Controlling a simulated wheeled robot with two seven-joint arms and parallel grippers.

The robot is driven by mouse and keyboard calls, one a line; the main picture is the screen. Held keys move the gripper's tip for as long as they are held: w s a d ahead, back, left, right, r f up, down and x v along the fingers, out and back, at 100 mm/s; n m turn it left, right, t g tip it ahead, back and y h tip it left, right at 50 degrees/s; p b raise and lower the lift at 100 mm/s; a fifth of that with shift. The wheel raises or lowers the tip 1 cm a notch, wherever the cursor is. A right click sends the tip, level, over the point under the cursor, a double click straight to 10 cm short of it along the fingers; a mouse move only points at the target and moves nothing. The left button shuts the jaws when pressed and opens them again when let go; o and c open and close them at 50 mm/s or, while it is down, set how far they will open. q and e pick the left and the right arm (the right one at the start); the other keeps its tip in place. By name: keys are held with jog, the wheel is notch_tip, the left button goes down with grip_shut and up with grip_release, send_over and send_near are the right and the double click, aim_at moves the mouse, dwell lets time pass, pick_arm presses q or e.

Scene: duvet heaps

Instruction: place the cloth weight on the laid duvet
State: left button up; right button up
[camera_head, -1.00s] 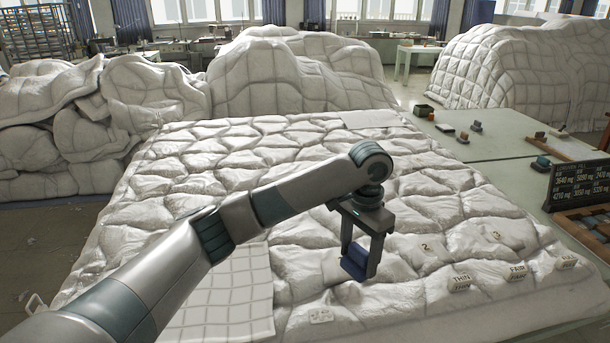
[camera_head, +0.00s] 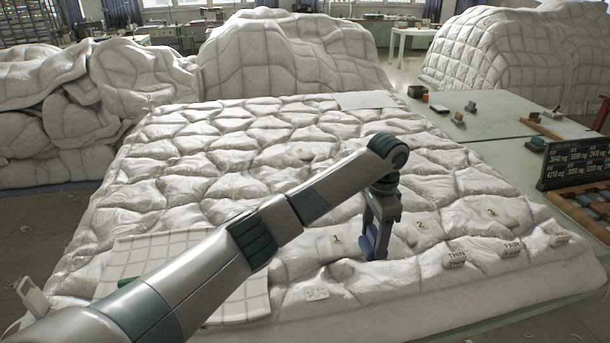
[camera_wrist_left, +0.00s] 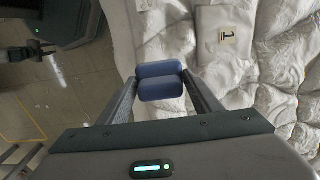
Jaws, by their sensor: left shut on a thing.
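The white quilted duvet (camera_head: 270,155) lies spread over the table, with raised puffs and stitched seams. My left gripper (camera_head: 374,246) reaches over its front part, pointing down. It is shut on the blue cloth weight (camera_head: 369,243), which also shows between both fingers in the left wrist view (camera_wrist_left: 160,81). Whether the weight touches the duvet is unclear. A dark gripper-like part at the upper left of the wrist view (camera_wrist_left: 30,51) may be my right gripper; its jaws are unclear.
A checked cloth (camera_head: 150,255) lies front left. Duvet heaps (camera_head: 290,55) stand behind. A dark number board (camera_head: 573,164) is right.

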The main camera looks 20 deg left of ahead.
pick_arm(q)
jog(key=shift+a, duration=0.1)
jog(key=shift+s+a+f, duration=0.15)
jog(key=shift+a, duration=0.15)
jog(key=s+a+f+p, duration=0.1)
jog(key=a+f, duration=0.1)
jog(key=a, duration=0.1)
jog(key=s+a+f+p, duration=0.2)
jog(key=a, duration=0.1)
jog(key=s+a+f+p, duration=0.2)
jog(key=a, duration=0.1)
jog(key=shift+a+f, duration=0.15)
jog(key=shift+a, duration=0.1)
jog(key=shift+f, duration=0.15)
jog(key=shift+f+p, duration=0.7)
jog(key=shift+f, duration=1.3)
jog(key=shift+f, duration=0.1)
